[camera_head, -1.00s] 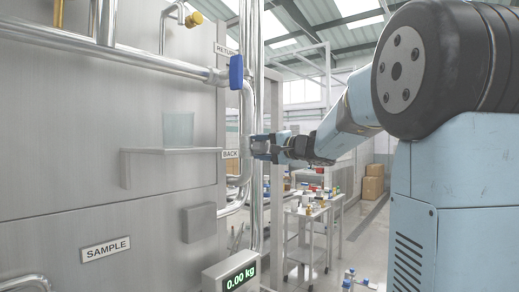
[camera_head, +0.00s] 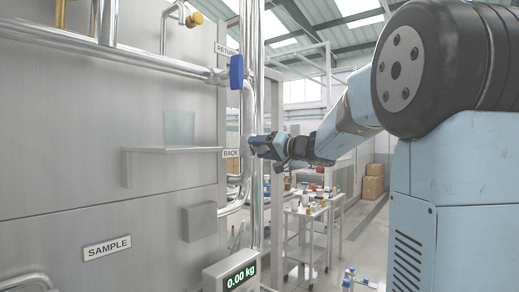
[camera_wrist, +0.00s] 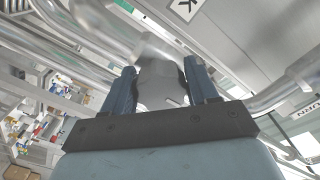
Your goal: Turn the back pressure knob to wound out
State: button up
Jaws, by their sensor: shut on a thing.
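My gripper (camera_head: 258,146) is at the vertical pipe, just right of the label reading BACK (camera_head: 231,153). In the wrist view, the two fingers of my gripper (camera_wrist: 162,85) are shut on a grey knob (camera_wrist: 160,82), one finger on each side. The knob sits against a pale metal pipe (camera_wrist: 122,38) behind it. In the head view the gripper and pipe mostly hide the knob. I cannot tell how far the knob is wound.
A blue valve handle (camera_head: 236,72) is on the piping above, near the RETURN label (camera_head: 225,50). A wall shelf (camera_head: 172,150) holds a clear beaker (camera_head: 179,128). A scale display (camera_head: 240,277) reads 0.00 kg. A cluttered trolley (camera_head: 309,213) stands behind my gripper.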

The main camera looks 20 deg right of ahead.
jog(key=shift+f, duration=0.15)
jog(key=o, duration=0.8)
jog(key=shift+w, duration=0.1)
jog(key=shift+c, duration=0.2)
jog(key=shift+o, duration=1)
jog(key=v, duration=1.3)
jog(key=shift+s+d, duration=0.25)
jog(key=shift+s, duration=0.1)
jog(key=shift+a, duration=0.1)
